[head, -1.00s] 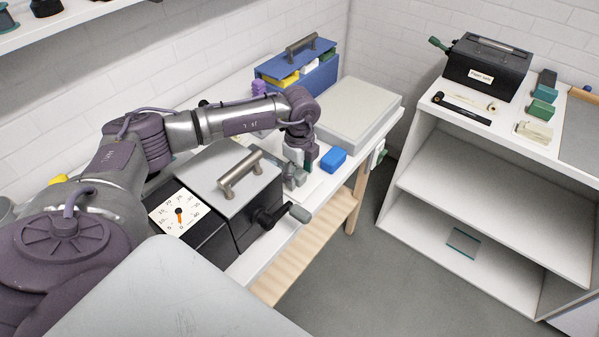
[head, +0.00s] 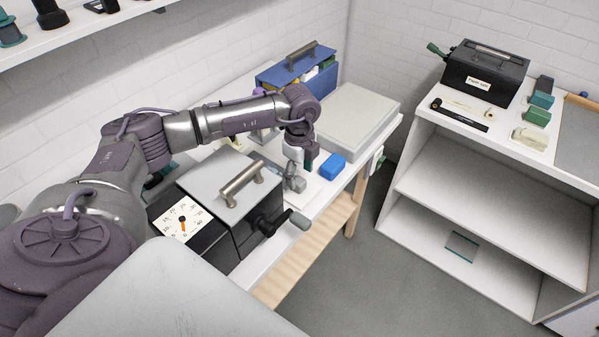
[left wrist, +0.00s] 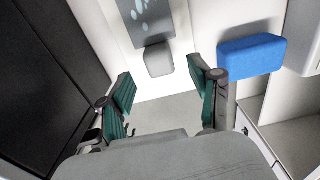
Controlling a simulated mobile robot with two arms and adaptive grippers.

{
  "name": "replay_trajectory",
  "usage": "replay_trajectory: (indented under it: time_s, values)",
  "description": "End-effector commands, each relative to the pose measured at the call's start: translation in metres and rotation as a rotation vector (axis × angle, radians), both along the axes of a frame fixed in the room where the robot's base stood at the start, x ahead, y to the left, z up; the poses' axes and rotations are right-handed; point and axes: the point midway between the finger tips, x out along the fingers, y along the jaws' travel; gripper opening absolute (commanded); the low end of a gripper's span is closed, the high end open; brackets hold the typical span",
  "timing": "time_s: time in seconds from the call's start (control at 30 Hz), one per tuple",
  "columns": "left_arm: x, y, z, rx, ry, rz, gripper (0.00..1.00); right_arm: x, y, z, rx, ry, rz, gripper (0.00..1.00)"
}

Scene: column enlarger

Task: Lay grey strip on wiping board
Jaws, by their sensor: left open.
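My left gripper (head: 300,164) hangs over the white table, between the dark timer box and the blue block. In the left wrist view it is open (left wrist: 164,78), its two green-padded fingers apart with nothing between them. A grey strip with paler oval spots (left wrist: 146,20) lies beyond the fingertips on a white surface. A rounded grey block (left wrist: 158,60) is at its near end; I cannot tell if they are joined. The white board (head: 312,194) under the gripper appears to be the wiping board. The right gripper is out of view.
The blue block (head: 331,167) is close beside the left gripper. The dark timer box with a metal handle (head: 242,184) and side crank stands in front. A pale grey slab (head: 352,118) and blue case (head: 300,70) are behind. A white shelf unit (head: 480,195) stands right.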

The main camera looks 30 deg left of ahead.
Motion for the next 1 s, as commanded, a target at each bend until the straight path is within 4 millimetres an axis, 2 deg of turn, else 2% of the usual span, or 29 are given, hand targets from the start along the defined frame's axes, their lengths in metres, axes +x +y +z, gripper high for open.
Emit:
replay_trajectory:
  time_s: [1.0]
  values:
    - [0.000, 0.000, 0.043, 0.000, -0.001, 0.000, 0.63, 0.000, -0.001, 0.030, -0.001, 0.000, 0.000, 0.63]
